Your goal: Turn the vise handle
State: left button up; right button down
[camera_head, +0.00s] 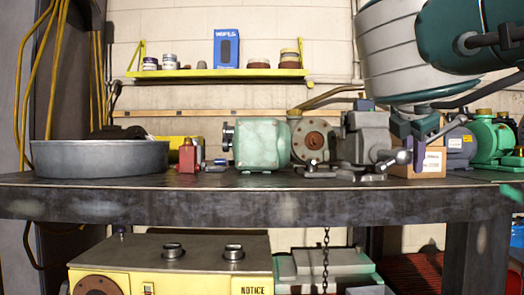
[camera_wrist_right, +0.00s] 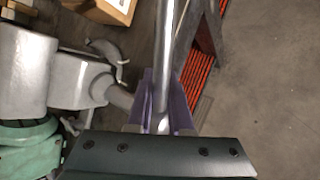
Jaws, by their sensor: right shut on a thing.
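The grey vise (camera_head: 366,138) stands on the workbench, right of the middle in the head view. Its handle (camera_head: 393,160) is a metal bar with a round knob, slanting at the vise's right side. My right gripper (camera_head: 414,136) comes down from the upper right and is at the handle. In the right wrist view the bar (camera_wrist_right: 165,55) runs between the purple fingers of the gripper (camera_wrist_right: 160,100), which is shut on it. The vise body (camera_wrist_right: 78,80) is to the left there. My left gripper is not in view.
A cardboard box (camera_head: 432,160) stands just right of the vise. Loose metal parts lie in front of the vise. The bench's front edge (camera_head: 230,205) is close.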

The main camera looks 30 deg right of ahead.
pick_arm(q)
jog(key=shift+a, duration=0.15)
pick_arm(e)
jog(key=shift+s+f+y, duration=0.25)
jog(key=shift+f+y, duration=0.15)
jog(key=c, duration=1.2)
grip_release()
jog(key=shift+c, duration=0.2)
jog(key=shift+o, duration=0.8)
jog(key=shift+s+a+f, duration=0.2)
jog(key=shift+s, duration=0.05)
jog(key=shift+o, duration=1.2)
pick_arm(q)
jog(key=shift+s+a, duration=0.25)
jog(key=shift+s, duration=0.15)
pick_arm(e)
jog(key=shift+a, duration=0.1)
